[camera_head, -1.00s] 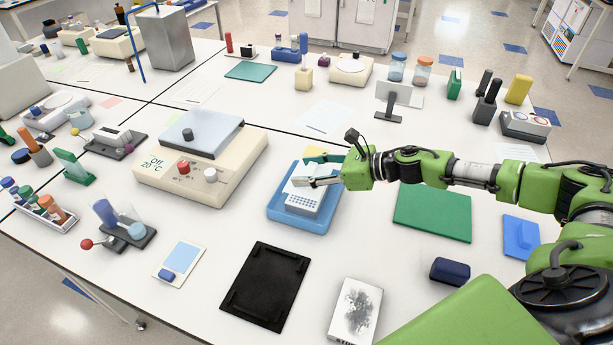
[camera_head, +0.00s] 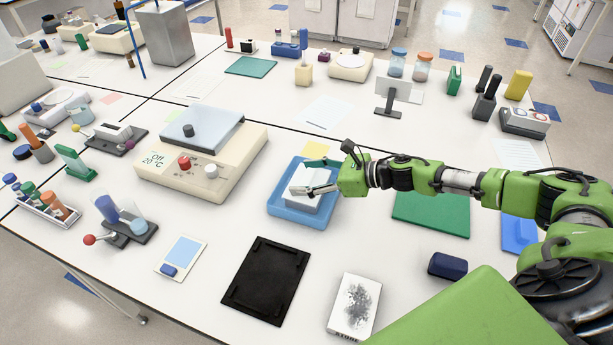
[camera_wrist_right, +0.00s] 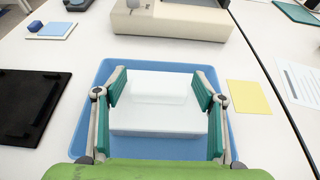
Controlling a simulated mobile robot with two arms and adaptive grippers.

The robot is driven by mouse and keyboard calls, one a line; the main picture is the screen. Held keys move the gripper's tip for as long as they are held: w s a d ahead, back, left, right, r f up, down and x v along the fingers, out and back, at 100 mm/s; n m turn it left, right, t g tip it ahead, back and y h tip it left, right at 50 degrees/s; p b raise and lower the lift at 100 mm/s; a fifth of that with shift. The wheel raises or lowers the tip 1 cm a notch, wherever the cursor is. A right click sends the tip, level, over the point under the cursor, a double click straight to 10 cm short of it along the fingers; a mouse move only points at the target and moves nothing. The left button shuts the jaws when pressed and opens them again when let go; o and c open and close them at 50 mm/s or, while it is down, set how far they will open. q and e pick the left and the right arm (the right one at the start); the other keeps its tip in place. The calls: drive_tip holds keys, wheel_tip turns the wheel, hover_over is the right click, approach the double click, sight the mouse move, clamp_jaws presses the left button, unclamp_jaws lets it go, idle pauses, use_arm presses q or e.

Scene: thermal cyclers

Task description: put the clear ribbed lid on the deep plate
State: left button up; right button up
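A blue tray (camera_head: 290,212) holds the pale deep plate (camera_wrist_right: 160,123). The clear ribbed lid (camera_wrist_right: 160,88) shows as a whitish, see-through layer over the plate, and its ribs cannot be made out. No wells show through now. Whether the lid rests fully on the plate's rim is hard to tell. My right gripper (camera_head: 314,176) is at the tray, with its teal pads (camera_wrist_right: 161,88) along the two sides of the lid, seemingly against it. My left gripper is out of view.
A cream thermal device (camera_head: 200,160) stands left of the tray. A black mat (camera_head: 265,281), a white stone-labelled block (camera_head: 354,305) and a dark blue block (camera_head: 447,265) lie nearer. A green mat (camera_head: 431,213) is right, and a yellow note (camera_head: 316,149) lies behind the tray.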

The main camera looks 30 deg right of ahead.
drive_tip(key=shift+r, duration=0.15)
drive_tip(key=b+v, duration=0.5)
drive_tip(key=v, duration=0.7)
idle(0.5)
